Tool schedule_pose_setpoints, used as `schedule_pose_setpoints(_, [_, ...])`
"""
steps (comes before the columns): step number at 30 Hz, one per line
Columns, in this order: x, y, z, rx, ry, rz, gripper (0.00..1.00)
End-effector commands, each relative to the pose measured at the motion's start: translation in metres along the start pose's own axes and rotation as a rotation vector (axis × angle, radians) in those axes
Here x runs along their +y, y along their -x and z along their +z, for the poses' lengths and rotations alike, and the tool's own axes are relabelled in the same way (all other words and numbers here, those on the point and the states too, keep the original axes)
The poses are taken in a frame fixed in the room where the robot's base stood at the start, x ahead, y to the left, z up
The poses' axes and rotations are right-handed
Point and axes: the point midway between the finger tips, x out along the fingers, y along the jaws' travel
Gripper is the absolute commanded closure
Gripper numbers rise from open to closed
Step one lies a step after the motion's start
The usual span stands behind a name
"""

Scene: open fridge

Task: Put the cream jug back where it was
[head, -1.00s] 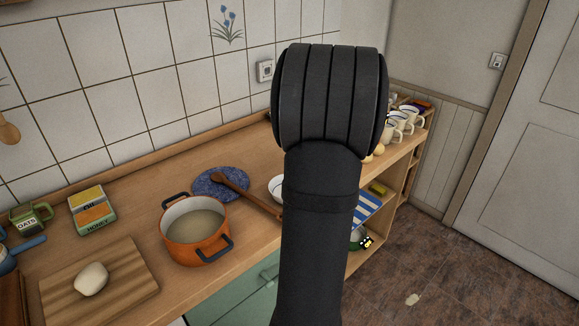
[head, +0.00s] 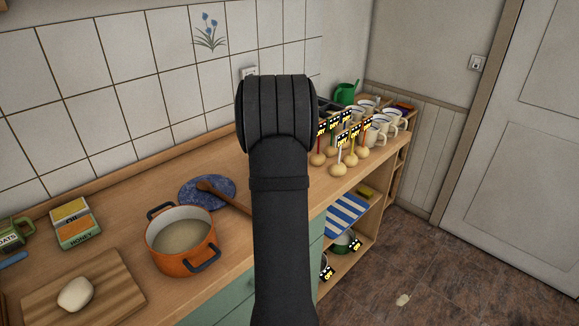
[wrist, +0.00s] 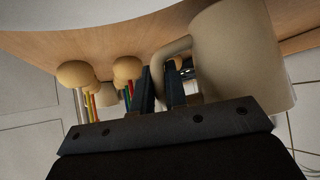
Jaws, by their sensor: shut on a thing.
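The cream jug (wrist: 240,60) shows at the right of the wrist view, which looks upside down, with the wooden worktop along the top. Its curved handle (wrist: 163,62) reaches toward my gripper (wrist: 160,88). My gripper is shut on the jug at the handle, with one dark finger on each side of it. In the head view my arm hides the gripper and the jug. Whether the jug touches the worktop is not clear.
Several round-footed label stands (head: 338,170) stand right of my arm, with white mugs (head: 388,117) and a green watering can (head: 345,93) behind. An orange pot (head: 165,250), blue mat (head: 194,199) and wooden spoon (head: 226,195) lie left. The worktop's front edge drops to open shelves.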

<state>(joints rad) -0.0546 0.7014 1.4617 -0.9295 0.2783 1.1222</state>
Motion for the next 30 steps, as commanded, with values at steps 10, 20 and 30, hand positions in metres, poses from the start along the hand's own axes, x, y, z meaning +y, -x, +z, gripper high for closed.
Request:
schedule_pose_setpoints(10, [0.0,-0.011,0.011,0.004,-0.002,-0.002,1.0])
schedule_pose_setpoints(20, [0.0,-0.013,0.014,0.001,0.0,-0.001,0.77])
schedule_pose_setpoints(30, [0.0,-0.013,0.014,0.001,0.0,-0.001,0.65])
